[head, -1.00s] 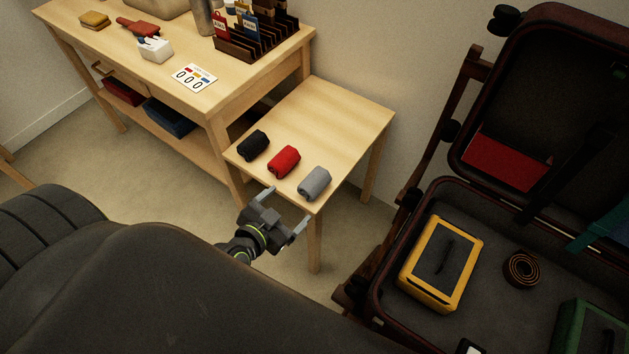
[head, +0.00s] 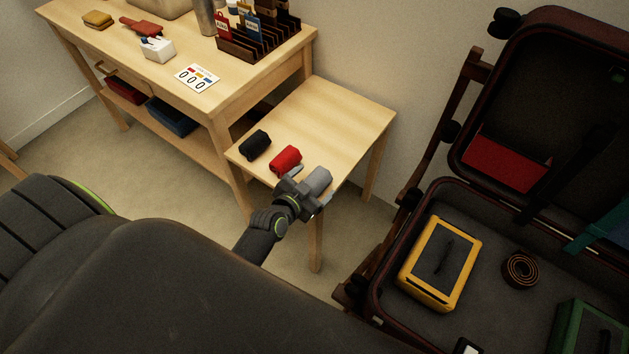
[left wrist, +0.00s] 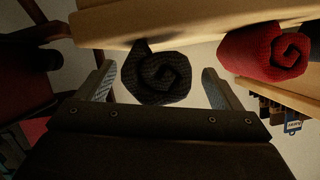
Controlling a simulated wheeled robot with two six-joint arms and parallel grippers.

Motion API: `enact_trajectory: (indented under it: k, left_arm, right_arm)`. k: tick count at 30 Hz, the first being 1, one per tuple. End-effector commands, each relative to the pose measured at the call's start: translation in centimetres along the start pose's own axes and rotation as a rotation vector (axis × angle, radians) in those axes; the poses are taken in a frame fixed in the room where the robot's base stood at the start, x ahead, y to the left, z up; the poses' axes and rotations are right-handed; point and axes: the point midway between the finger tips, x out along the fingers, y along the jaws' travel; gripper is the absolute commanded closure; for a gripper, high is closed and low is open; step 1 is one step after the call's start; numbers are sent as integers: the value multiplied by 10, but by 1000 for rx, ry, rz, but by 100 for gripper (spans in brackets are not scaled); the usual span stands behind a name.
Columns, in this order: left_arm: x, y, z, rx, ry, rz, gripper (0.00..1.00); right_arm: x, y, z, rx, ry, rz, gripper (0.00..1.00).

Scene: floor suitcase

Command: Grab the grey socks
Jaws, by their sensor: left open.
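The rolled grey socks (head: 318,178) lie at the near right corner of the small side table (head: 335,110). My left gripper (head: 309,187) is open at them, one finger on each side in the head view. In the left wrist view the grey socks (left wrist: 157,80) look dark, with their spiral end between the two open fingers (left wrist: 157,74). I cannot tell whether the fingers touch them. The gripper covers the near part of the socks in the head view. My right gripper is not in view.
Red rolled socks (head: 285,160) lie just left of the grey ones, and black rolled socks (head: 255,144) lie farther left. An open suitcase (head: 373,300) with a yellow case (head: 440,262) and a coiled belt (head: 521,269) is at the right. The table's back is clear.

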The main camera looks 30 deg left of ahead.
Motion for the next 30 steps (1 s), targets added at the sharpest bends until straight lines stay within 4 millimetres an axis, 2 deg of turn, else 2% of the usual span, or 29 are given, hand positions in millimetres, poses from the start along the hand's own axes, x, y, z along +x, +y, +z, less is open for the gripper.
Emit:
enact_trajectory:
  k: [9,20,26,30]
  left_arm:
    - [4,0,0,0,-1,0,14]
    - [3,0,0,0,0,0,61]
    - [3,0,0,0,0,0,61]
    - [-2,-4,-13,0,3,-1,61]
  right_arm:
    - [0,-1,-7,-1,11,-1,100]
    - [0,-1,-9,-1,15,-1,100]
    - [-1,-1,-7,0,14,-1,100]
    - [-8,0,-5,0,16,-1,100]
